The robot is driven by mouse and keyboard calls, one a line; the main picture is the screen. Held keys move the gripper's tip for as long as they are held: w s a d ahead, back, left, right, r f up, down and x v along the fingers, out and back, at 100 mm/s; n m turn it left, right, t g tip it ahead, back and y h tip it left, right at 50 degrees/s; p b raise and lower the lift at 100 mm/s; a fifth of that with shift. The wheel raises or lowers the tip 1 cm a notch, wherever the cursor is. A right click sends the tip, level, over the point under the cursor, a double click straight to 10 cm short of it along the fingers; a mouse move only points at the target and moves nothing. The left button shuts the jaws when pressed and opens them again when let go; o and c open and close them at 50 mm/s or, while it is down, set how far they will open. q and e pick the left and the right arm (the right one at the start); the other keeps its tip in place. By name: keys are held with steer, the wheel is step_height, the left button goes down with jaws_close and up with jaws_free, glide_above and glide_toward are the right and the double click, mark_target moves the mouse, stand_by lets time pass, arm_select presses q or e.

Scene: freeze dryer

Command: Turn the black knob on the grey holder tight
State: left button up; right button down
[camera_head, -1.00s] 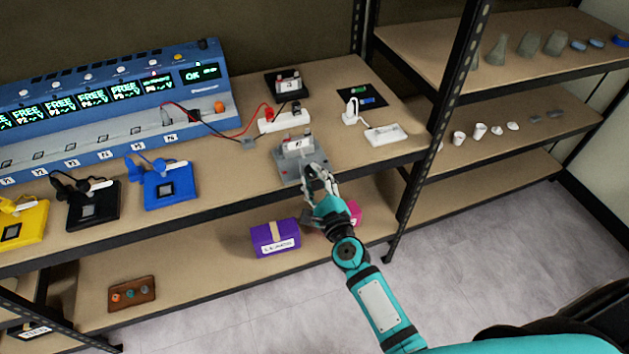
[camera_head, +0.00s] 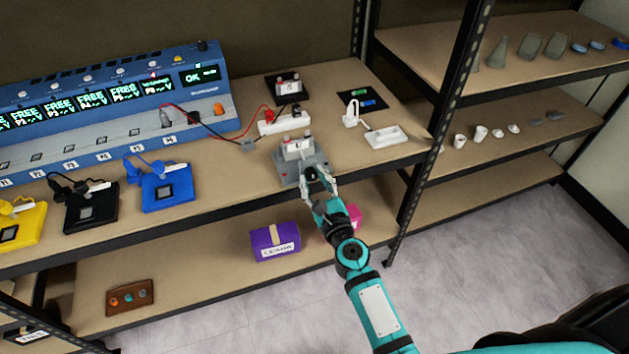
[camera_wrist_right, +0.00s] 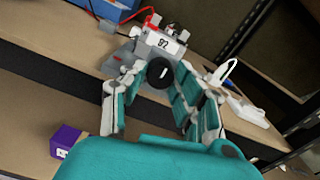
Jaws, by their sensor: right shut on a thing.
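The grey holder (camera_head: 287,170) stands near the front edge of the bench shelf, with a white labelled block (camera_head: 297,145) seated in it. The block also shows in the right wrist view (camera_wrist_right: 163,41), its label facing the camera. The round black knob (camera_wrist_right: 160,73) is on the holder's front side and bears a short white mark, slanted in the right wrist view. My right gripper (camera_head: 318,178) reaches in from the front, its fingers on either side of the knob and shut on it. My left gripper is not in view.
Behind the holder are a white power strip (camera_head: 280,124) and a dark pad (camera_head: 287,88). To its right lies a white flat device (camera_head: 387,137). A blue multi-channel station (camera_head: 120,100) fills the left. A purple box (camera_head: 274,242) sits on the shelf below.

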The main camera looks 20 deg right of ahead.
stand_by(0.3)
steer(key=c, duration=1)
jaws_free()
steer(key=s, duration=1.2)
steer(key=shift+d, duration=0.25)
